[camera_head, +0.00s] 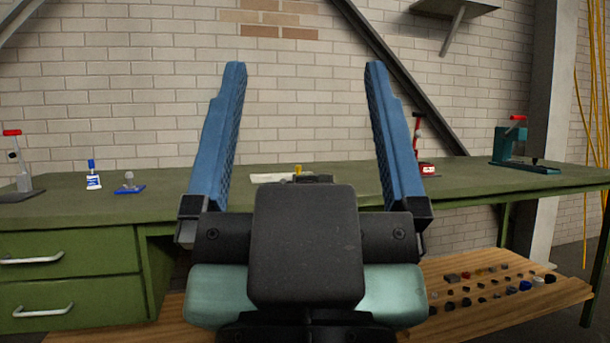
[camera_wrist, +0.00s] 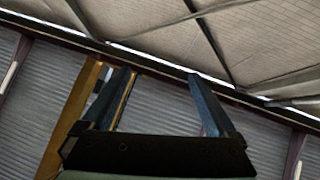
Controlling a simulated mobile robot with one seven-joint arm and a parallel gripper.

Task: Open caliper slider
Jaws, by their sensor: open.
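My gripper (camera_head: 305,66) is open and empty, its two blue fingers pointing up and wide apart in front of the brick wall. It also shows open in the wrist view (camera_wrist: 158,75), with only roof and corrugated wall beyond it. A flat pale object with a yellow part (camera_head: 284,176) lies on the green workbench (camera_head: 470,180), seen between the fingers. It may be the caliper, but its slider is too small to make out and my gripper hides part of it. My gripper appears in front of the bench, touching nothing.
On the bench stand a red-handled tool (camera_head: 22,165), a blue-and-white bottle (camera_head: 93,176), a small blue-based item (camera_head: 129,184), a red tool (camera_head: 420,160) and a green press (camera_head: 515,148). Several small parts (camera_head: 490,285) lie on the wooden lower shelf (camera_head: 470,320).

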